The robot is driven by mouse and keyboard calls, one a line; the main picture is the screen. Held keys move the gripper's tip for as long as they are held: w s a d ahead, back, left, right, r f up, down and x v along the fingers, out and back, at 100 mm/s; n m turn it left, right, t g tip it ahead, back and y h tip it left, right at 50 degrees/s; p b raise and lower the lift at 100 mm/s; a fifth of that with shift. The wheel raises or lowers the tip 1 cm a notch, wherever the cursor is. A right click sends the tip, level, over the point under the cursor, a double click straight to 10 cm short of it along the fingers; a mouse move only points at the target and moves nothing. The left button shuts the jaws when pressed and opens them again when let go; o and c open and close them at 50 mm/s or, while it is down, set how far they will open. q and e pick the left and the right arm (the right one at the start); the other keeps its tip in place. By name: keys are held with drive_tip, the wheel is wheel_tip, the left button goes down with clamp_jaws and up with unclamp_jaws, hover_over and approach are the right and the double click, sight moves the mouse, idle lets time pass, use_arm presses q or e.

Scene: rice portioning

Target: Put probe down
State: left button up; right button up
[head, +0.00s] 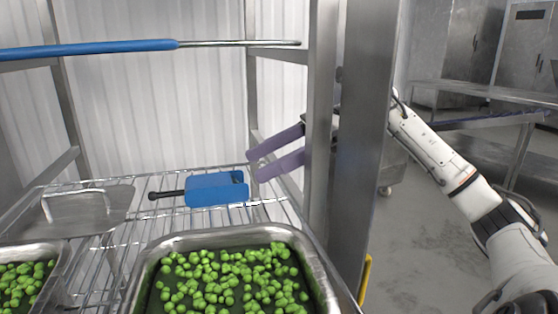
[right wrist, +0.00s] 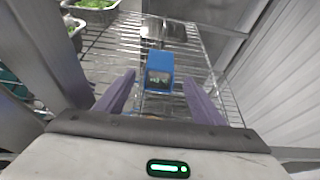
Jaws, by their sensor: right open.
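A blue block-shaped device (head: 217,189) with a thin black stem lies on the wire shelf; I take it for the probe. It also shows in the right wrist view (right wrist: 159,61), with a small display facing my gripper. My right gripper (head: 253,166) reaches in past the metal post, with its purple fingers open and empty. Its fingertips are just right of the blue device and appear apart from it. In the right wrist view, the device lies ahead between the open fingers (right wrist: 158,78). My left gripper is out of view.
A steel tray of green peas (head: 285,232) stands in front, another (head: 62,262) at left. A metal lid (head: 85,212) lies at left. A long blue rod with a metal end (head: 120,47) crosses the top; its support is hidden. A rack post (head: 365,150) stands beside my right arm.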

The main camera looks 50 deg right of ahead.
drive_tip(key=shift+v, duration=1.35)
